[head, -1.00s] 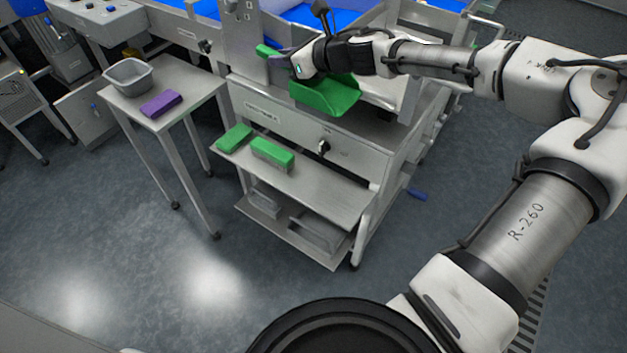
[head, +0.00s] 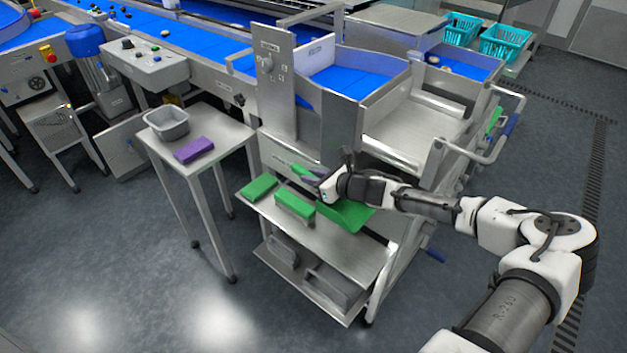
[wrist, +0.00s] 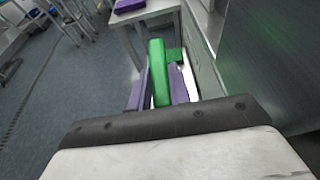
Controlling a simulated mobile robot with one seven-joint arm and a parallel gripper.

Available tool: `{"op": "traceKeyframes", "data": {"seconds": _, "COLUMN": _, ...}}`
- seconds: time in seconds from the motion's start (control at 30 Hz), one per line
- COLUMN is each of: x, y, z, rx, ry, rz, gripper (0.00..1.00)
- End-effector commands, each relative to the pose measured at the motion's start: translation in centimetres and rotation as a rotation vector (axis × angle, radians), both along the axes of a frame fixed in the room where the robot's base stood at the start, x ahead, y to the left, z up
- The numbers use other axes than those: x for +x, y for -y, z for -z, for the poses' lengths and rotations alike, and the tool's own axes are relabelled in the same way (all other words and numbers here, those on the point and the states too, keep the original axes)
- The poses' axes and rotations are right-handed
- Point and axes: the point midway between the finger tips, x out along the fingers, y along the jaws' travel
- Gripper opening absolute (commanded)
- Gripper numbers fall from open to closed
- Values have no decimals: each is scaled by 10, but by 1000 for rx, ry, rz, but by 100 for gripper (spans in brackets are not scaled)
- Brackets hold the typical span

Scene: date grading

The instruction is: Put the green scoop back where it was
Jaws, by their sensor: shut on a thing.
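The green scoop (head: 343,217) is in my gripper (head: 313,176), which is shut on its handle. In the head view its pan hangs just above or at the right part of the steel shelf (head: 330,250); I cannot tell if it touches. In the wrist view the green handle (wrist: 158,75) stands between the two purple fingers (wrist: 160,92). The pan is hidden there behind my wrist.
A small table (head: 222,135) with a grey tub (head: 167,123) and purple block (head: 194,150) stands left. Grey bins sit below.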

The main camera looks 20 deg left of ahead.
Motion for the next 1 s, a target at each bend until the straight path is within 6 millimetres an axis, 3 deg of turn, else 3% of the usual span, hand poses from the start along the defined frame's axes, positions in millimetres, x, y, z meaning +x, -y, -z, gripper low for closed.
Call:
{"op": "traceKeyframes", "data": {"seconds": 0.2, "x": 0, "y": 0, "z": 20, "rx": 0, "ry": -1, "rz": 1, "gripper": 0}}
{"op": "traceKeyframes", "data": {"seconds": 0.93, "x": 0, "y": 0, "z": 31, "rx": 1, "ry": 0, "rz": 1, "gripper": 0}}
{"op": "traceKeyframes", "data": {"seconds": 0.97, "x": 0, "y": 0, "z": 32, "rx": 0, "ry": -1, "rz": 1, "gripper": 22}}
{"op": "traceKeyframes", "data": {"seconds": 1.0, "x": 0, "y": 0, "z": 32, "rx": 0, "ry": -1, "rz": 1, "gripper": 27}}
